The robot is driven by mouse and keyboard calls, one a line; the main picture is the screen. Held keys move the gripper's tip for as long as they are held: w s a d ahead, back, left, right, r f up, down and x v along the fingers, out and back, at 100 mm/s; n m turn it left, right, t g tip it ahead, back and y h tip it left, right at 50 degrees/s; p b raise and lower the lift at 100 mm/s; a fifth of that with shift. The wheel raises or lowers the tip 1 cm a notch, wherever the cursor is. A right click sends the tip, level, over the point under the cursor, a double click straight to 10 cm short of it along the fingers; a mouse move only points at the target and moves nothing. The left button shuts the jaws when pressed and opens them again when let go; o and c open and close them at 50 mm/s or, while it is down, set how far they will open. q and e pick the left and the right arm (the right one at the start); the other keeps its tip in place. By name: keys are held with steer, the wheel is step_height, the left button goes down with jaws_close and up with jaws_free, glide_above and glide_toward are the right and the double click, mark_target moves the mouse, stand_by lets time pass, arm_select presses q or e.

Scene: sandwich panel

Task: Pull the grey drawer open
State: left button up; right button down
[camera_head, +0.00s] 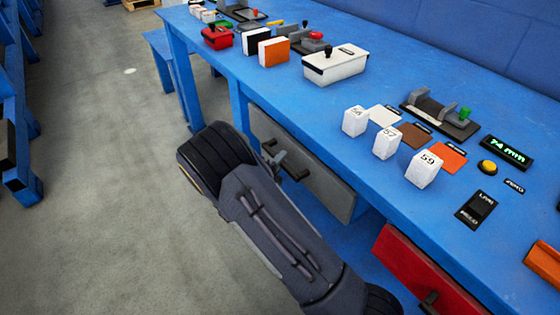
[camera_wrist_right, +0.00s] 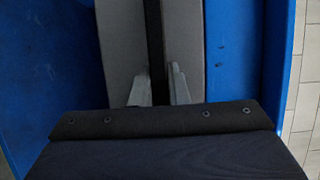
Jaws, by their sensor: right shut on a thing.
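The grey drawer (camera_head: 325,187) sits under the front edge of the blue table, with its dark handle (camera_head: 296,172) on its front. From the head view I cannot tell whether the drawer stands slightly out. My right gripper (camera_head: 273,154) is at the handle, and my own wrist partly hides it. In the right wrist view, the two grey fingers (camera_wrist_right: 158,88) lie on either side of the black handle bar (camera_wrist_right: 154,40), shut on it, before the grey drawer front (camera_wrist_right: 187,35). My left gripper is not in view.
A red drawer (camera_head: 422,272) is to the right under the same blue table (camera_head: 345,110). On top stand numbered white blocks (camera_head: 386,145), a white lidded box (camera_head: 336,66), a yellow button (camera_head: 487,167) and other items. The floor (camera_head: 110,180) before the table is clear.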

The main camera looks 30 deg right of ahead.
steer(key=s+a+p, duration=0.2)
steer(key=a+p, duration=0.3)
steer(key=a, duration=2.1)
steer(key=shift+s, duration=0.1)
steer(key=c, duration=1.4)
jaws_free()
steer(key=shift+a, duration=0.15)
steer(key=v, duration=0.7)
steer(key=shift+s+a, duration=0.15)
steer(key=shift+a, duration=0.15)
